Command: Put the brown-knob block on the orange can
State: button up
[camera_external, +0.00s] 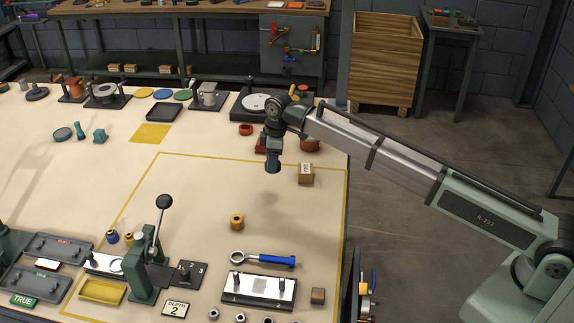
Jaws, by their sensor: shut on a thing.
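My gripper (272,167) points down over the middle right of the table, above the surface. It is shut on a small dark thing at its tips, which is too small and too covered to make out. I cannot tell whether this is the brown-knob block; no block with a brown knob shows clearly elsewhere. An orange can-like piece (75,87) stands on a dark base at the far left. A short orange-yellow piece with a dark hole in its top (237,221) stands nearer, below my gripper in the picture. I cannot tell which is the orange can.
A labelled cardboard box (306,174) stands right of my gripper. A red-brown pot (310,144) stands behind. The table's middle left is clear.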

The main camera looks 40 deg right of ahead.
jog(key=w+d+r+n, duration=0.15)
jog(key=w+d, duration=0.25)
jog(key=d, duration=0.5)
jog(key=w+d+r, duration=0.3)
jog(key=w+d, duration=0.1)
jog(key=d, duration=0.4)
jog(key=w+d+r+n, duration=0.15)
jog(key=w+d, duration=0.25)
jog(key=d, duration=0.5)
notch_tip(320, 180, down, 9)
jog(key=shift+w+a+r, duration=0.1)
jog(key=shift+a, duration=0.05)
jog(key=o, duration=1.3)
jog(key=r, duration=0.4)
jog(key=d+r, duration=0.1)
jog(key=r, duration=0.7)
jog(key=shift+s+d, duration=0.15)
jog(key=shift+s, duration=0.15)
